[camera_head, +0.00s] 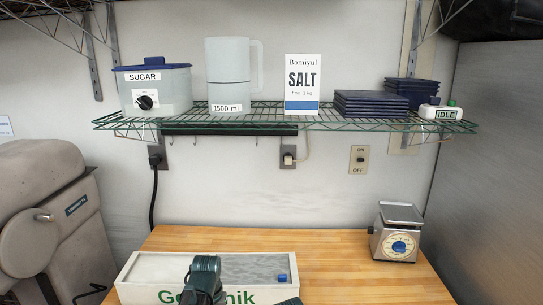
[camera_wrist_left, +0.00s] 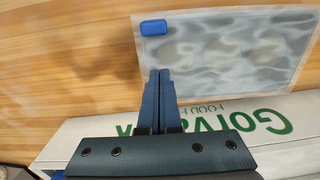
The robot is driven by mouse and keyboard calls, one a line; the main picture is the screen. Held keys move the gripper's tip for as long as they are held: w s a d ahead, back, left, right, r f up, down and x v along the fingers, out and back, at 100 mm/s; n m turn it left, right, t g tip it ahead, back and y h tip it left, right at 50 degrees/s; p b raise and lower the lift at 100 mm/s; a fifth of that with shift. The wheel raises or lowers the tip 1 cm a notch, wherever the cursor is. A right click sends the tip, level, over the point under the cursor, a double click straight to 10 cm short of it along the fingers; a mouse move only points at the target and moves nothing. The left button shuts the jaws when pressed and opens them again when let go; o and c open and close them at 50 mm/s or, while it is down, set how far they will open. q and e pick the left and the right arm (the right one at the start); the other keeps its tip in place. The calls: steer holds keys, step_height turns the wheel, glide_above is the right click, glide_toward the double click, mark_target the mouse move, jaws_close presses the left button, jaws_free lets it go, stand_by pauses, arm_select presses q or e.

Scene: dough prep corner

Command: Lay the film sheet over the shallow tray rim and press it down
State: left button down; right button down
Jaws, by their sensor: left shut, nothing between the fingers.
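The film sheet (camera_wrist_left: 235,75) is translucent and rippled, with a blue tab (camera_wrist_left: 153,27) at one corner in the left wrist view. Pale round shapes show through it. A white body with green lettering (camera_wrist_left: 80,146) lies along its near edge; I cannot tell the shallow tray's rim apart under the sheet. In the head view the lettered white body (camera_head: 148,291) is at the bottom, with a shiny grey surface and a blue tab (camera_head: 282,278) behind the lettering. My left gripper (camera_wrist_left: 158,76) is shut and empty, its tips beside the sheet's edge; contact is unclear.
The wooden bench (camera_head: 330,270) is clear right of the white body. A scale (camera_head: 397,240) stands at its back right. A wire shelf (camera_head: 280,117) above holds a sugar bin, jug, salt pack and dark blue stacks. A mixer (camera_head: 50,215) stands left.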

arm_select(q)
steer(key=shift+r, duration=0.45)
steer(key=shift+f, duration=0.1)
steer(key=shift+w+a+r+p, duration=0.1)
steer(key=shift+a+r+p, duration=0.35)
steer(key=shift+a, duration=1.2)
steer(key=shift+w+a+r+p, duration=0.1)
steer(key=shift+a+r+p, duration=0.35)
steer(key=shift+a, duration=1.25)
steer(key=shift+a+r+p, duration=0.45)
steer(key=shift+a, duration=1.2)
steer(key=shift+f, duration=0.2)
steer(key=shift+f+b, duration=2.65)
steer(key=shift+b, duration=0.2)
